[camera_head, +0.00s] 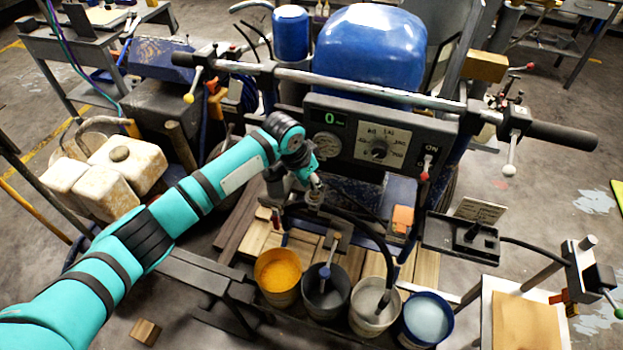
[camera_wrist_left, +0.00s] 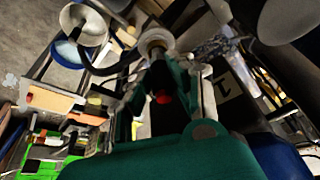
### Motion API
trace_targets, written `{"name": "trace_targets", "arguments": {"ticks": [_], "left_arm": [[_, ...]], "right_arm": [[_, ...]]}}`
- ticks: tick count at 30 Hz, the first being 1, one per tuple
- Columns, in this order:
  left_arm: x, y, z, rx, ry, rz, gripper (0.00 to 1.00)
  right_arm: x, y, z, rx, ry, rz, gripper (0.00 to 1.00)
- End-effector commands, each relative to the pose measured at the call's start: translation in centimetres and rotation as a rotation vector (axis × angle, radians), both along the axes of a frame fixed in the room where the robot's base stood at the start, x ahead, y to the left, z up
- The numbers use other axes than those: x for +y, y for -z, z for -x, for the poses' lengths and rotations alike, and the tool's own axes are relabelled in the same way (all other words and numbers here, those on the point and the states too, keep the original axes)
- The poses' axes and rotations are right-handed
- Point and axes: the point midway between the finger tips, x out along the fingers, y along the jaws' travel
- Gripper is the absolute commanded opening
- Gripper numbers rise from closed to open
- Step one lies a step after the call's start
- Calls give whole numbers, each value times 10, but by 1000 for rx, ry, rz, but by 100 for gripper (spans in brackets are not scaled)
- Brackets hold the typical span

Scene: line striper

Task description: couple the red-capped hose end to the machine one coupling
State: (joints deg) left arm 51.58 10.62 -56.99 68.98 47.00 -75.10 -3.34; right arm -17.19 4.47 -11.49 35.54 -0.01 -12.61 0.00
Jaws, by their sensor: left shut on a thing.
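My left gripper (camera_head: 312,192) is low in front of the striping machine's control panel (camera_head: 375,140), above the wooden slats. In the left wrist view its fingers (camera_wrist_left: 160,92) are closed around a dark hose end with a red part (camera_wrist_left: 163,97) between them. A black hose (camera_head: 368,228) arcs from beside the gripper down into the bucket of whitish paint. A round pale fitting (camera_wrist_left: 155,40) lies just beyond the fingertips; I cannot tell whether it is the coupling, or whether the hose end touches it. My right gripper is not in view.
Buckets of yellow (camera_head: 278,272), dark (camera_head: 325,288), whitish (camera_head: 375,308) and pale blue paint (camera_head: 427,318) stand below the gripper. The handlebar (camera_head: 350,85) and blue tank (camera_head: 370,45) rise behind. A black tray (camera_head: 458,240) juts out at right. Dirty white jugs (camera_head: 125,165) stand left.

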Motion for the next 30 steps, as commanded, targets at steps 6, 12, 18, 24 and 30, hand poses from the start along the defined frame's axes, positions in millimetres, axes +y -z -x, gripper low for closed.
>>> {"name": "trace_targets", "arguments": {"ticks": [6, 12, 18, 24, 30], "left_arm": [[0, 1, 0, 0, 0, 0, 0], [0, 5, 0, 0, 0, 1, 0], [0, 10, 0, 0, 0, 1, 0], [0, 15, 0, 0, 0, 1, 0], [0, 18, 0, 1, 0, 0, 30]], "right_arm": [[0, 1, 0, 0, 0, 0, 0], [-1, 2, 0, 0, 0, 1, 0], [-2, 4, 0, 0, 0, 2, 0], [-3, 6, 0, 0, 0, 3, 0], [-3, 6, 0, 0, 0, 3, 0]]}}
